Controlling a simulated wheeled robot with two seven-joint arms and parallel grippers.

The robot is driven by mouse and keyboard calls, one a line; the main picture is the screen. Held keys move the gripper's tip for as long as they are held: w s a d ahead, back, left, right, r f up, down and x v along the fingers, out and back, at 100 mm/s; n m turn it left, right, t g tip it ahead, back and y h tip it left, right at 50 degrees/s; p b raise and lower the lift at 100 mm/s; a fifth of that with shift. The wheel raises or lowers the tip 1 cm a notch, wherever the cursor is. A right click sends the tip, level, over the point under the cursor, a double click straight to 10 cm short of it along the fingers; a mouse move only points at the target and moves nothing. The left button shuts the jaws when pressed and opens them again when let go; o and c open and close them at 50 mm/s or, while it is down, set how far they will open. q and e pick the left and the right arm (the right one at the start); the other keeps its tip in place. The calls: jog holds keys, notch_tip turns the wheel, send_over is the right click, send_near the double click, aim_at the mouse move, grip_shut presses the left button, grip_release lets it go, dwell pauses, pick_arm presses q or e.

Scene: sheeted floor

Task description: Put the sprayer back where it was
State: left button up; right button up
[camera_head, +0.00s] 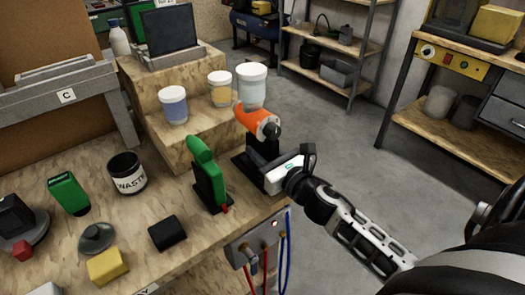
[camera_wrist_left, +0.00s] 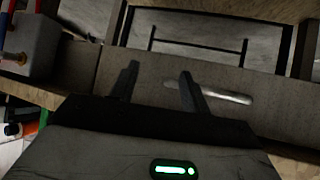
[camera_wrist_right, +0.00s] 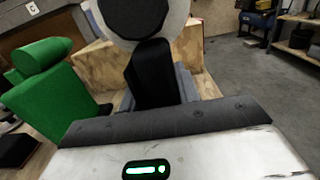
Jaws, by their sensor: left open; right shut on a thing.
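The sprayer (camera_head: 257,121), an orange body with a white band and black handle, stands upright near the right edge of the workbench. My right gripper (camera_head: 268,158) is shut on its black handle, which fills the middle of the right wrist view (camera_wrist_right: 150,75). A dark holder (camera_head: 242,166) shows behind the gripper; I cannot tell whether the sprayer touches it. A similar green tool (camera_head: 204,170) stands in a black holder just left, also in the right wrist view (camera_wrist_right: 52,90). My left gripper (camera_wrist_left: 158,88) is open and empty, outside the head view.
A wooden step (camera_head: 185,140) with several lidded jars stands behind the sprayer. A waste cup (camera_head: 126,174), black block (camera_head: 167,233) and yellow block (camera_head: 109,266) lie to the left. A grey box (camera_head: 256,245) with cables hangs on the bench front. Open floor lies right.

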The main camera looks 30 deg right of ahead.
pick_arm(q)
jog(key=shift+s, duration=0.1)
pick_arm(e)
jog(key=shift+r, duration=0.15)
jog(key=o, duration=0.4)
jog(key=shift+f, duration=0.3)
pick_arm(q)
jog(key=shift+s+f, duration=0.25)
pick_arm(e)
jog(key=shift+o, duration=1.3)
jog(key=shift+r, duration=0.1)
jog(key=shift+r, duration=0.15)
pick_arm(q)
jog(key=b, duration=0.1)
jog(key=f+b, duration=0.1)
jog(key=shift+w+d+b, duration=0.2)
jog(key=shift+w+b, duration=0.15)
jog(key=shift+b, duration=0.05)
pick_arm(e)
jog(key=s, duration=1.2)
jog(key=shift+d+f, duration=0.2)
jog(key=shift+d, duration=0.25)
